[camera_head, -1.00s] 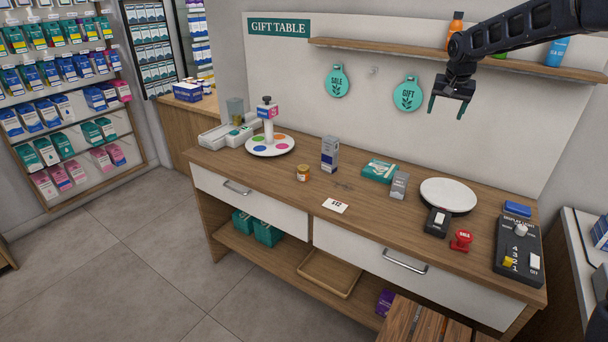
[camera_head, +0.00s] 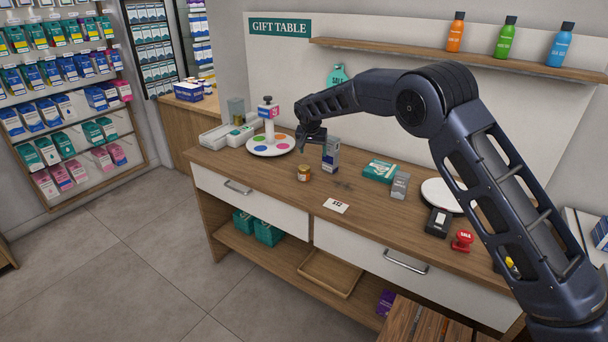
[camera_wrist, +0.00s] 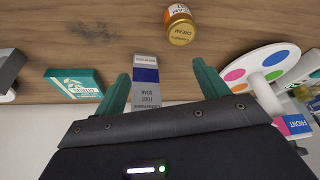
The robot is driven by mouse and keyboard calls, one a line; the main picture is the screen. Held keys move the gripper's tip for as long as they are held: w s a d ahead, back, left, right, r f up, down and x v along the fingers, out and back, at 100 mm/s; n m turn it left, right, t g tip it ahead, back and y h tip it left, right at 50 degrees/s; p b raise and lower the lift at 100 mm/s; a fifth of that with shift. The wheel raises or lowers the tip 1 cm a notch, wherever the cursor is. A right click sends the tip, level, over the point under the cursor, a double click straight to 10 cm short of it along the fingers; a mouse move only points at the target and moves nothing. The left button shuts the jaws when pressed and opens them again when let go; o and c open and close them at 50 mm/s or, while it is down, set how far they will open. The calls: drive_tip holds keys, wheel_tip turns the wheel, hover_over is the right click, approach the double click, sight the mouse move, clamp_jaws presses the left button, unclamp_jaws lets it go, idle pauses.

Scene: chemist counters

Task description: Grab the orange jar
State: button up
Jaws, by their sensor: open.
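The orange jar (camera_head: 304,173) is small, with a gold-toned lid and a white label, and stands on the wooden gift table (camera_head: 270,187). In the wrist view the jar (camera_wrist: 180,24) is at the top, beyond the fingertips and right of centre. My gripper (camera_head: 311,149) is open and empty, above the table and just over the jar in the head view. In the wrist view its two teal fingers (camera_wrist: 160,84) stand apart. A grey and blue foot soak box (camera_wrist: 146,82) shows between them, behind the gripper; I see no contact. The box (camera_head: 331,158) is partly hidden by my gripper in the head view.
A round stand with coloured dots (camera_head: 270,146) is left of the jar. A white price card (camera_head: 336,205) lies in front. A teal box (camera_head: 380,171) and a small grey box (camera_head: 399,185) stand to the right. The table front around the jar is clear.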

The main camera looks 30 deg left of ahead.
sight(303, 168)
drive_tip(key=a+f, duration=0.1)
drive_tip(key=f, duration=0.1)
drive_tip(key=a+f, duration=0.1)
drive_tip(key=f, duration=0.2)
drive_tip(key=a+f, duration=0.2)
drive_tip(key=shift+s+f, duration=0.25)
drive_tip(key=shift+f, duration=0.1)
drive_tip(key=shift+s+x, duration=0.2)
drive_tip(key=shift+x, duration=2.35)
drive_tip(key=shift+c, duration=0.4)
drive_tip(key=c, duration=1)
